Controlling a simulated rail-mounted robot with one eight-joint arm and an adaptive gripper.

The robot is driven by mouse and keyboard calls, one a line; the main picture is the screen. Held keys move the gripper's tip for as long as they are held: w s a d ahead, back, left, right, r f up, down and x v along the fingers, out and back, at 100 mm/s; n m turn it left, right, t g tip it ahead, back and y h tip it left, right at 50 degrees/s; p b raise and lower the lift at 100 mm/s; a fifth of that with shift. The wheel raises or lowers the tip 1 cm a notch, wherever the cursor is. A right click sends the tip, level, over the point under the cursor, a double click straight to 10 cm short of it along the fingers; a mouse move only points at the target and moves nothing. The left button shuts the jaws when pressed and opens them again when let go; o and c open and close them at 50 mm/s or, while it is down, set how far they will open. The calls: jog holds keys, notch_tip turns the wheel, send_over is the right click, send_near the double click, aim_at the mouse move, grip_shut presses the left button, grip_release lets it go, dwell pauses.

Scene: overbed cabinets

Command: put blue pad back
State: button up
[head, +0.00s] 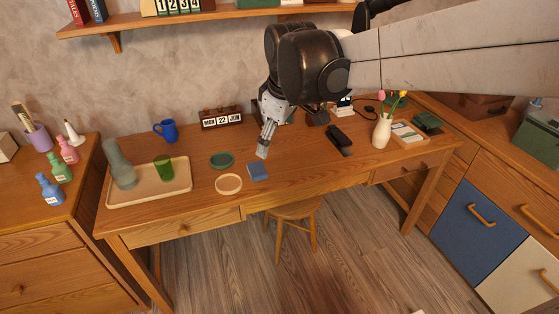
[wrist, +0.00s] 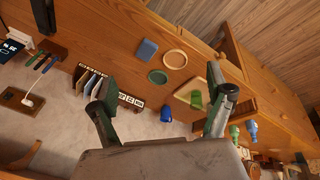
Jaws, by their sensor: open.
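The blue pad (head: 258,171) is a small flat square lying on the wooden desk near its front edge, right of a round wood-rimmed dish. It also shows in the wrist view as a blue square (wrist: 147,50), beyond the fingers. My gripper (head: 263,153) points down over the desk, just behind the pad in the head view. In the wrist view its two fingers (wrist: 152,82) are spread wide with nothing between them. I cannot tell its exact height above the desk.
Beside the pad are a round wood-rimmed dish (head: 228,184) and a green round dish (head: 222,160). A tray (head: 150,193) holds a green cup and a grey vase. A blue mug (head: 166,130), calendar (head: 221,119), black object (head: 340,140) and flower vase (head: 382,132) stand around.

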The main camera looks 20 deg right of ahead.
jog(key=s+f+m+t, duration=0.3)
jog(key=s+m, duration=0.5)
jog(key=s, duration=0.9)
jog(key=shift+s, duration=0.4)
